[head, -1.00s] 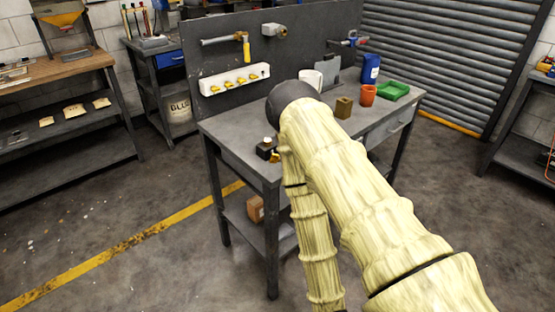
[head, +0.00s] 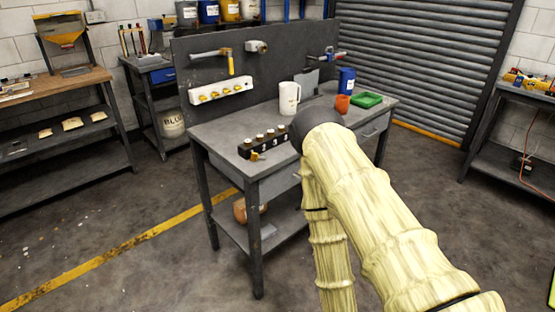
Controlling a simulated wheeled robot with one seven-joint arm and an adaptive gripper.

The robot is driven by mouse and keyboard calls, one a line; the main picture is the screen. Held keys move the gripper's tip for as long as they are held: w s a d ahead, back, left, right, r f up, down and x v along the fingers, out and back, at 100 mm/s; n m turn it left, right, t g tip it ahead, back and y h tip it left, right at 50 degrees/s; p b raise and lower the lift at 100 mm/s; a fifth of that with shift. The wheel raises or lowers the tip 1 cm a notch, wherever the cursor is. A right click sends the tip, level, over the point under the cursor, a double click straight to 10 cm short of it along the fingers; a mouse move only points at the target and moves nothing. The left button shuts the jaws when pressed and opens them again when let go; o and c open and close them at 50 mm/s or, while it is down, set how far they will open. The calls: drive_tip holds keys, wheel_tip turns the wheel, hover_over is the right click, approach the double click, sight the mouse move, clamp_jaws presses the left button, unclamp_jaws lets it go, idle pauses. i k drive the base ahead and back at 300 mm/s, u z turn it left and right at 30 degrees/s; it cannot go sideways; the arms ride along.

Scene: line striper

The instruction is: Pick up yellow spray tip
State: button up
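Several small yellow spray tips (head: 228,92) sit along a white holder (head: 238,97) on the dark back panel of the workbench. A small yellowish piece (head: 255,156) lies by the front left end of a dark block (head: 272,141); it is too small to identify surely. My arm reaches up from the lower right, its dark rounded joint over the bench's front edge. My gripper is not visible; I cannot tell where its fingers are.
The grey workbench (head: 226,136) carries the dark block with several tan-topped pieces, a white jug (head: 289,98), an orange cup (head: 342,104), a blue container (head: 346,80) and a green tray (head: 367,100). A yellow-handled tool (head: 231,62) hangs above.

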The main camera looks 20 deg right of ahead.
sight(254, 157)
drive_tip(key=z, duration=1.45)
drive_tip(key=i, duration=0.7)
drive_tip(key=u, duration=1.65)
